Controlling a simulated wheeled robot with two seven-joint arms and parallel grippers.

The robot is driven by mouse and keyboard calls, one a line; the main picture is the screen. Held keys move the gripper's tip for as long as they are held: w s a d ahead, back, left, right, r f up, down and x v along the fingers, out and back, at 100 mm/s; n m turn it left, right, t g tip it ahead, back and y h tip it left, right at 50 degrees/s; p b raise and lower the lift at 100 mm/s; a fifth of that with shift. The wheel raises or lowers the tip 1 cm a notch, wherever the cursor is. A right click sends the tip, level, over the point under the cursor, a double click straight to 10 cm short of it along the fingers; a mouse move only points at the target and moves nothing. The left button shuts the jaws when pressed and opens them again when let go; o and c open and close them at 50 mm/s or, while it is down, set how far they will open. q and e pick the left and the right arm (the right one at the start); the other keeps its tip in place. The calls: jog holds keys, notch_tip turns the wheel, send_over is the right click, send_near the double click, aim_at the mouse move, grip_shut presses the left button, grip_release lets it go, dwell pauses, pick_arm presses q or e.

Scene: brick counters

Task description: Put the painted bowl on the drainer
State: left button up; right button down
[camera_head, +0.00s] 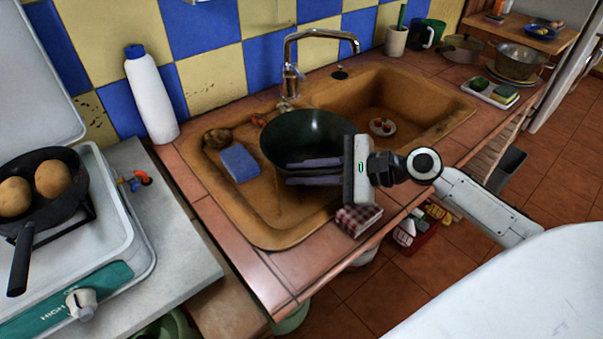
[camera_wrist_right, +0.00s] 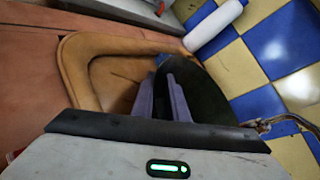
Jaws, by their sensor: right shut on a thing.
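The painted bowl (camera_head: 308,130) looks plain dark green here and is tilted above the brown sink unit, over the ribbed drainer (camera_head: 262,212) on its left part. My right gripper (camera_head: 290,173) is shut on the bowl's near side, with its purple fingers along the wall. In the right wrist view the bowl (camera_wrist_right: 208,98) shows as a dark curved surface beside the fingers. Whether its underside touches the drainer cannot be told. My left gripper is not in view.
A blue sponge (camera_head: 240,163) and a brown scrubber (camera_head: 217,139) lie at the drainer's left end. The basin (camera_head: 420,110) holds a small plate (camera_head: 382,127). The faucet (camera_head: 292,70) stands behind the bowl. A checked cloth item (camera_head: 358,219) sits at the front edge.

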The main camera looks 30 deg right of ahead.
jog(key=shift+r, duration=0.15)
jog(key=c, duration=1.7)
grip_release()
jog(key=shift+f, duration=0.2)
jog(key=shift+r, duration=0.15)
jog(key=shift+s+d, duration=0.2)
jog(key=v, duration=1.1)
jog(key=shift+s+d+r, duration=0.15)
jog(key=shift+r, duration=0.05)
